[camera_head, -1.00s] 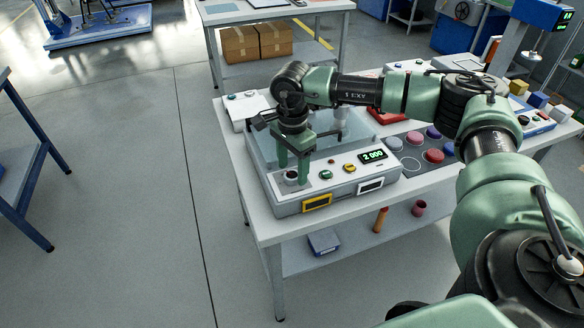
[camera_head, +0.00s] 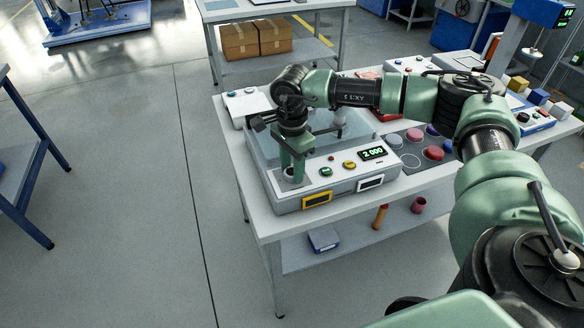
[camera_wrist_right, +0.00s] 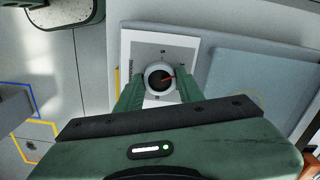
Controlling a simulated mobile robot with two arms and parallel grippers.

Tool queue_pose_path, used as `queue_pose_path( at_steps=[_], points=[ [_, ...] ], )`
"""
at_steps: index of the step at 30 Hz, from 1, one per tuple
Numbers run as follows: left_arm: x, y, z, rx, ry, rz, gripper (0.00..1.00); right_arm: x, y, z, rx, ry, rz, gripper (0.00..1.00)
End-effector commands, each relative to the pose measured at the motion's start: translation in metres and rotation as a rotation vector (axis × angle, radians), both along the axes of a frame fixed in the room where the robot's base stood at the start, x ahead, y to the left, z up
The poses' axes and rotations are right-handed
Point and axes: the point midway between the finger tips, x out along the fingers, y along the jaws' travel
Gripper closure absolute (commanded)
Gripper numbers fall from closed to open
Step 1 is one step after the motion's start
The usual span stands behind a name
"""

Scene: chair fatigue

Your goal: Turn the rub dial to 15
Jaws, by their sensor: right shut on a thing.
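The rub dial (camera_wrist_right: 159,78) is a round black knob with a red pointer line and a pale ring, set on a white label plate on the grey test machine (camera_head: 286,207). In the right wrist view the red line points to the right and slightly up. The plate's numbers are too small to read. My right gripper (camera_head: 292,173) points down at the machine's front left corner, its green fingers shut on the dial. The same fingers show in the right wrist view (camera_wrist_right: 158,92), one on each side of the dial. My left gripper is not in view.
The machine also has a green display (camera_head: 373,153) reading 2 000, a green button (camera_head: 326,171), a yellow button (camera_head: 349,165) and yellow and white framed labels on its front. Coloured discs (camera_head: 433,152) lie on a dark mat to the right.

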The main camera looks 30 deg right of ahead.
Motion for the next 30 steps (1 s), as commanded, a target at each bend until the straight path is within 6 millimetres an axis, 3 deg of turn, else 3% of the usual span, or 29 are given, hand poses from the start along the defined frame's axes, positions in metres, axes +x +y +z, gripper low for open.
queue_pose_path(
  at_steps=[30],
  points=[
    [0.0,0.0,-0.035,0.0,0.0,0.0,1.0,0.001,0.001,0.0,0.003,-0.003,-0.825,1.0]
  ],
)
